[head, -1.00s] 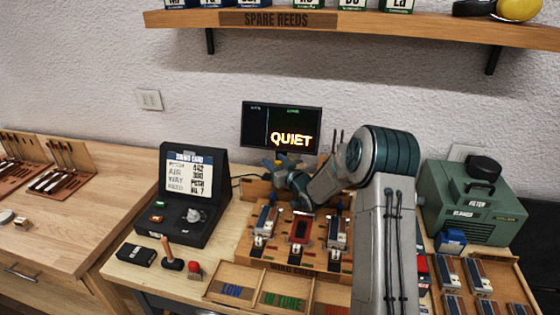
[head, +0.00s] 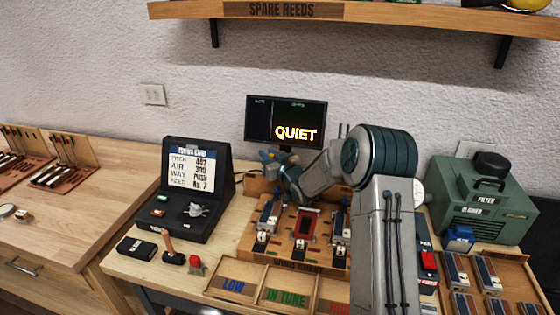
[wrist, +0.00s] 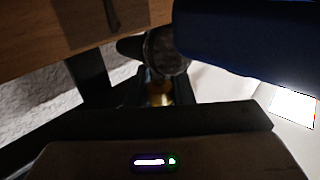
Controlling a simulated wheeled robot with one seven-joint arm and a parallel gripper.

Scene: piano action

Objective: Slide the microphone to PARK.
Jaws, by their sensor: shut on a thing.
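The microphone (wrist: 166,50) shows in the wrist view as a dark round head, with a brass-coloured piece just below it. My gripper (head: 273,160) is at the back of the wind chest, in front of the lower edge of the monitor. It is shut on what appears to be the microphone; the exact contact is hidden. A dark blue part covers the upper right of the wrist view. In the head view the microphone is too small and covered to make out clearly. No PARK mark can be read in either view.
The wind chest (head: 271,244) carries several reed blocks just in front of my gripper. The monitor (head: 286,121) reading QUIET stands behind. The tuning card case (head: 193,214) is to the left, the green filter box (head: 479,207) to the right. Sorting trays (head: 258,299) lie in front.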

